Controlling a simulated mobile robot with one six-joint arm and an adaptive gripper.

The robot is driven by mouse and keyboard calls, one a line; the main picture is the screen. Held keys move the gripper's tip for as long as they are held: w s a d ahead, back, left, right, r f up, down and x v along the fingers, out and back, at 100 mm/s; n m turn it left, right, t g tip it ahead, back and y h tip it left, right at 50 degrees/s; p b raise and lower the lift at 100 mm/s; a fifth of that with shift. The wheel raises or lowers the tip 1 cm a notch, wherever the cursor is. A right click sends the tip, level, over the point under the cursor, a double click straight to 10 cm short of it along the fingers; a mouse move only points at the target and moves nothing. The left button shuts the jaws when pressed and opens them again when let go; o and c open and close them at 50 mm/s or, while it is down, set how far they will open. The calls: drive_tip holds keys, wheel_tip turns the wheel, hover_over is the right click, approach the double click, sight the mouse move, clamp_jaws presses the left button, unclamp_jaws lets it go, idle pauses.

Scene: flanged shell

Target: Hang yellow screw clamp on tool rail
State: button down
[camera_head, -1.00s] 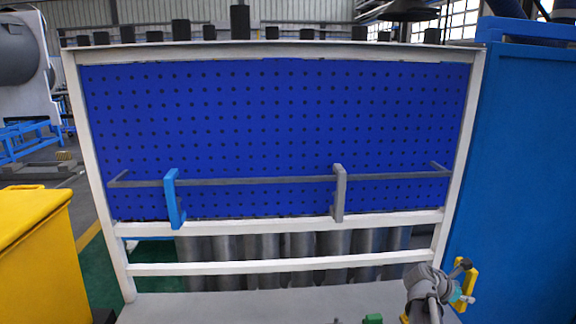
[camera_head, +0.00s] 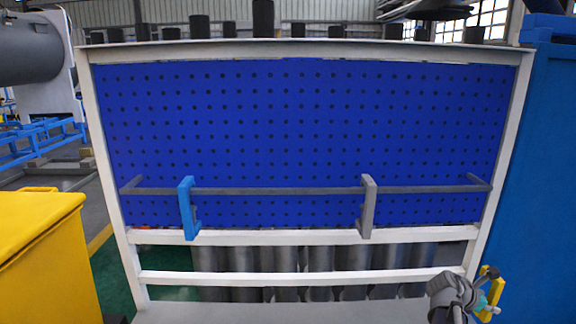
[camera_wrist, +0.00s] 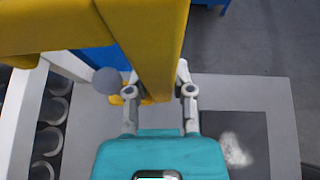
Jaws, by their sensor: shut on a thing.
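The yellow screw clamp (camera_head: 493,292) is at the lower right of the head view, held by my gripper (camera_head: 480,295). In the wrist view the yellow clamp (camera_wrist: 152,45) fills the top, its bar between the fingers of my gripper (camera_wrist: 160,92), which is shut on it. A dark round knob (camera_wrist: 106,81) shows beside the bar. The grey tool rail (camera_head: 280,190) runs across the lower part of the blue pegboard. A blue clamp (camera_head: 187,208) hangs on the rail at the left and a grey clamp (camera_head: 367,207) hangs right of the middle. My gripper is below and right of the rail, apart from it.
A white frame (camera_head: 300,237) surrounds the blue pegboard (camera_head: 300,130). A grey bench top (camera_head: 270,313) lies below, with grey cylinders (camera_head: 320,262) behind the frame's lower bars. A yellow bin (camera_head: 45,260) stands left and a blue cabinet (camera_head: 548,180) right. The rail between the hanging clamps is clear.

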sight(496, 281)
drive_tip(key=shift+w+a, duration=0.15)
drive_tip(key=shift+r, duration=0.1)
drive_tip(key=shift+r+p, duration=0.5)
drive_tip(key=shift+p, duration=0.1)
wheel_tip(496, 281, up, 33)
drive_tip(key=p, duration=3.3)
wheel_tip(496, 281, down, 26)
drive_tip(key=b, duration=2.6)
